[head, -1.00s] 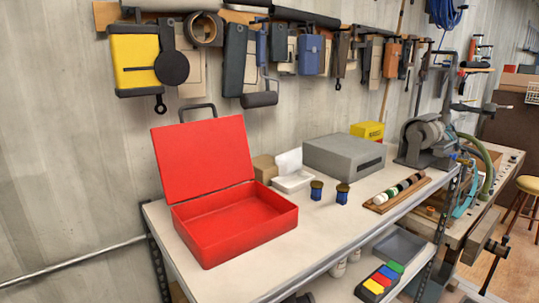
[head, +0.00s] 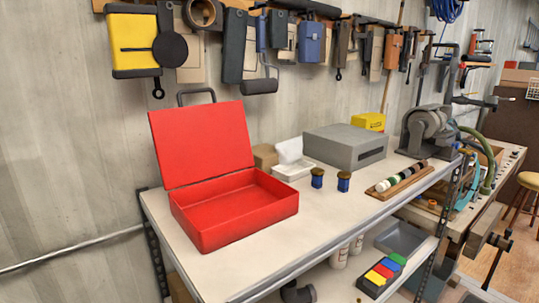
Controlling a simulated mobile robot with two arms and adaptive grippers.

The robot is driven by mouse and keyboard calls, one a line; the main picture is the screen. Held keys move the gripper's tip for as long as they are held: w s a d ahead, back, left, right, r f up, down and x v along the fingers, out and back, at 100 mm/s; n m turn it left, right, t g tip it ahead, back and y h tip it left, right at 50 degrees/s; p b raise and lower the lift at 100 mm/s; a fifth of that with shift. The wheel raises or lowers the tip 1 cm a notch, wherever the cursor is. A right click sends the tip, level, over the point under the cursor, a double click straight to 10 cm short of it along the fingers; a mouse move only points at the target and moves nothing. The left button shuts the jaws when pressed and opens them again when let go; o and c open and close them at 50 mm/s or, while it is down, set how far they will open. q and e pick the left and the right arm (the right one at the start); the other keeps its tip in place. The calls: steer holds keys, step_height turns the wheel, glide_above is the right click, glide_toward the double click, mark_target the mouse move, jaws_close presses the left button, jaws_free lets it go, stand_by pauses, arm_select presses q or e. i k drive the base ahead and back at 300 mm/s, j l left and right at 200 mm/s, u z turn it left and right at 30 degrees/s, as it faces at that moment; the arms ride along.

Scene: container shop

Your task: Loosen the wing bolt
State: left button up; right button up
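I cannot make out a wing bolt in the head view. A grey machine with a motor-like body (head: 428,128) stands at the far right end of the workbench, with clamps and hoses beside it. Any small bolt there is too small to tell. Neither of my grippers is in view.
An open red metal box (head: 235,232) stands on the light workbench (head: 262,262). Two blue jars (head: 317,178), a grey case (head: 345,147) and a wooden rack (head: 400,181) stand behind it. Tools hang on the wall. The bench's front strip is clear. A stool (head: 527,183) stands far right.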

mark_target(468, 153)
steer(key=z, duration=1.9)
steer(key=i, duration=4.05)
steer(key=i+u, duration=0.2)
steer(key=u, duration=0.2)
steer(key=i+l+u, duration=0.2)
steer(key=u, duration=0.15)
steer(key=i+l+u, duration=0.15)
steer(key=u, duration=0.25)
steer(key=i+l+u, duration=0.15)
steer(key=u, duration=0.25)
steer(key=l, duration=0.1)
